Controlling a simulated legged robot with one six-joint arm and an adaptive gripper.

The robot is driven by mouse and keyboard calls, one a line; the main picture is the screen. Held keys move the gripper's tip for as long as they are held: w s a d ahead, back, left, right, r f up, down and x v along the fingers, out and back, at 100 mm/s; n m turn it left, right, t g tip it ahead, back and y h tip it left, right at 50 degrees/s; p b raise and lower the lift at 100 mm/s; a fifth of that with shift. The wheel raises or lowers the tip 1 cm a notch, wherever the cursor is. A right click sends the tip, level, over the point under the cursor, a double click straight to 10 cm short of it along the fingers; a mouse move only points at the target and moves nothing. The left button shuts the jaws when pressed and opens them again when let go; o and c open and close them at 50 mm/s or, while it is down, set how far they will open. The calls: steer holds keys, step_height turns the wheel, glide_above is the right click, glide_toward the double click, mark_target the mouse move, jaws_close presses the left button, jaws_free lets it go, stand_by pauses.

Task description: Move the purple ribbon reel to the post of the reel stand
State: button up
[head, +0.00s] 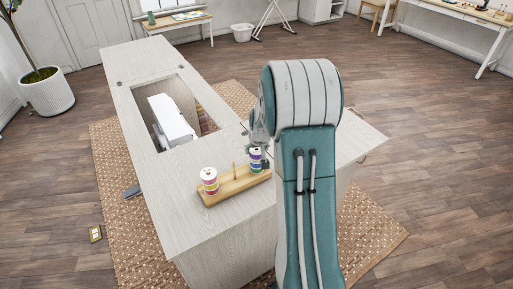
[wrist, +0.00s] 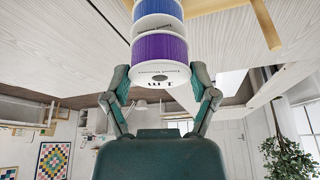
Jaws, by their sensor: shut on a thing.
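The purple ribbon reel (wrist: 160,47) with white flanges sits between the fingers of my gripper (wrist: 161,78), one finger on each side, in the wrist view, which is upside down. A blue reel (wrist: 157,7) is right against its far flange, so the purple reel is on top of it. In the head view this stack (head: 255,156) is at the right end of the wooden reel stand (head: 223,193), partly beside my arm. A bare post (head: 235,170) rises from the middle of the stand; a post also shows in the wrist view (wrist: 265,24).
Another stack of reels (head: 209,181) stands at the stand's left end. The pale cabinet top (head: 190,226) is clear in front of the stand. Behind it, a white sewing machine (head: 171,120) sits in a recess.

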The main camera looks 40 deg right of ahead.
steer(key=shift+f, duration=0.1)
steer(key=o, duration=0.9)
steer(key=shift+c, duration=0.2)
steer(key=v, duration=1.2)
